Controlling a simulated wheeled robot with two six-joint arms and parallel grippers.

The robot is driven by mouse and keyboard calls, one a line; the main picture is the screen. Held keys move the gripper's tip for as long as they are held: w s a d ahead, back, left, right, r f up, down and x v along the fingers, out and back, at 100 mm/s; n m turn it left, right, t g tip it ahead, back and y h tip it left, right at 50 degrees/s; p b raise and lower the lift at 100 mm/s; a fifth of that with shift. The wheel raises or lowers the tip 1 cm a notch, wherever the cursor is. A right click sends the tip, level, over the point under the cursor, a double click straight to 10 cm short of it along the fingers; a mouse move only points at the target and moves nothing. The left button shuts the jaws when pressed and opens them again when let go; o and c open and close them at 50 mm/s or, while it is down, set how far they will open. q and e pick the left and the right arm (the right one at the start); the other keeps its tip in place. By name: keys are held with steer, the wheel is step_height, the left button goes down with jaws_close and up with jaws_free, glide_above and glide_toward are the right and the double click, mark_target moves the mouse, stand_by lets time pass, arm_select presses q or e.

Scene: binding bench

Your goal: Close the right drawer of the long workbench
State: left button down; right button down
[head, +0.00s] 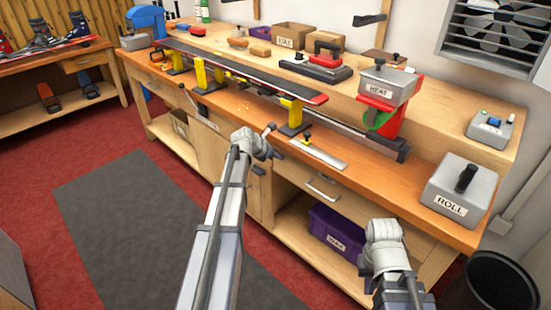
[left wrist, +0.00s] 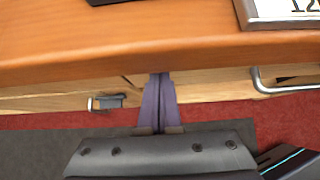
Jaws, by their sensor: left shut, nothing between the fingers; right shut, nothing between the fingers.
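The long workbench (head: 215,108) runs from upper left to lower right in the head view. Its right drawer (head: 352,204) is under the worktop, with a metal bar handle (head: 322,187). The handle also shows at the right of the left wrist view (left wrist: 285,86). I cannot tell how far, if at all, the drawer front stands out. My left gripper (head: 279,152) is at the bench front, left of the handle and apart from it. Its fingers (left wrist: 160,98) are shut and empty. My right gripper (head: 380,242) is shut, lower right before the bench, its fingers mostly hidden.
A dark latch (left wrist: 107,101) is left of my left fingers. A purple crate (head: 335,232) stands on the lower shelf. A grey ROLL block (head: 459,192) is on the right end of the worktop. A black bin (head: 500,283) stands lower right. The floor mat (head: 125,225) is clear.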

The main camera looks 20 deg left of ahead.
arm_select(q)
steer(key=shift+w+d+r, duration=0.1)
steer(key=shift+w, duration=0.15)
steer(key=s+a+r+p, duration=0.4)
steer(key=s+r+p, duration=0.2)
steer(key=s, duration=0.5)
steer(key=shift+r+p, duration=0.4)
steer(key=shift+p, duration=0.2)
